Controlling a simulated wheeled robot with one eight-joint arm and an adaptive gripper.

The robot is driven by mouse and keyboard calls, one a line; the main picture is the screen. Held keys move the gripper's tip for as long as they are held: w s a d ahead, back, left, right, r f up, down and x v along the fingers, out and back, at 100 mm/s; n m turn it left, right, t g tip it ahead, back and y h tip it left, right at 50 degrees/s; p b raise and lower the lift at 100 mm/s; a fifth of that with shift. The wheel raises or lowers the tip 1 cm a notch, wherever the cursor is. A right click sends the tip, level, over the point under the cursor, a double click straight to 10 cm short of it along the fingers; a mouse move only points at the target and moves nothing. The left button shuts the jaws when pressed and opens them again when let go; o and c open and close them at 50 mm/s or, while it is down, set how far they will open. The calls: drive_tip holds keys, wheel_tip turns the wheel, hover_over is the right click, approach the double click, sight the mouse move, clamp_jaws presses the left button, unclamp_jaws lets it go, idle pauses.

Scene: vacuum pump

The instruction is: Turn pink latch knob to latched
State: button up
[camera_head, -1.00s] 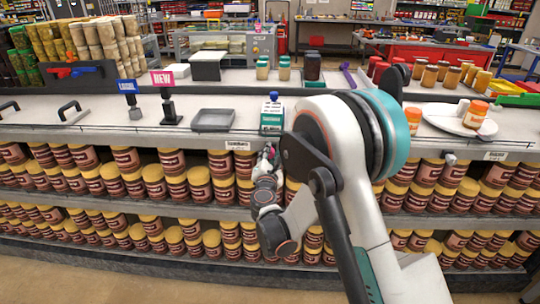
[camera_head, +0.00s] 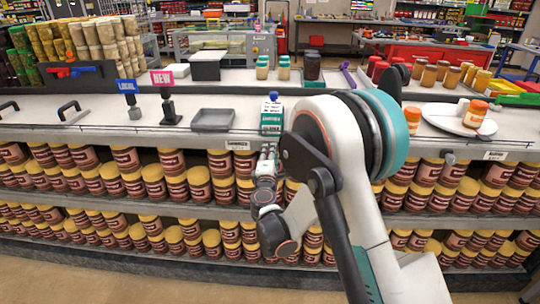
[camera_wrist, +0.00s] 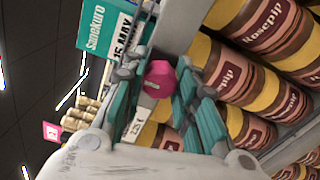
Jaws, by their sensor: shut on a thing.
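The pink latch knob (camera_wrist: 160,82) shows in the wrist view with a pale mark on its face. It sits between the teal-lined fingers of my gripper (camera_wrist: 158,72), which is shut on it. In the head view my gripper (camera_head: 268,150) is at the counter's front edge, just below the teal and white box (camera_head: 271,118); the knob is hidden there. The same box, with printed lettering, shows at the upper left of the wrist view (camera_wrist: 104,32). I cannot read the knob's latch position.
Shelves of brown jars with yellow lids (camera_head: 199,183) run below the counter; they also stand close right of my gripper in the wrist view (camera_wrist: 232,80). A grey tray (camera_head: 213,120) and sign stands are left of the box. A plate (camera_head: 450,118) with jars is right.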

idle(0.4)
drive_tip(key=o, duration=1.1)
drive_tip(key=shift+s, duration=0.1)
drive_tip(key=s, duration=0.7)
drive_tip(key=shift+s+a, duration=0.1)
drive_tip(key=shift+s, duration=0.1)
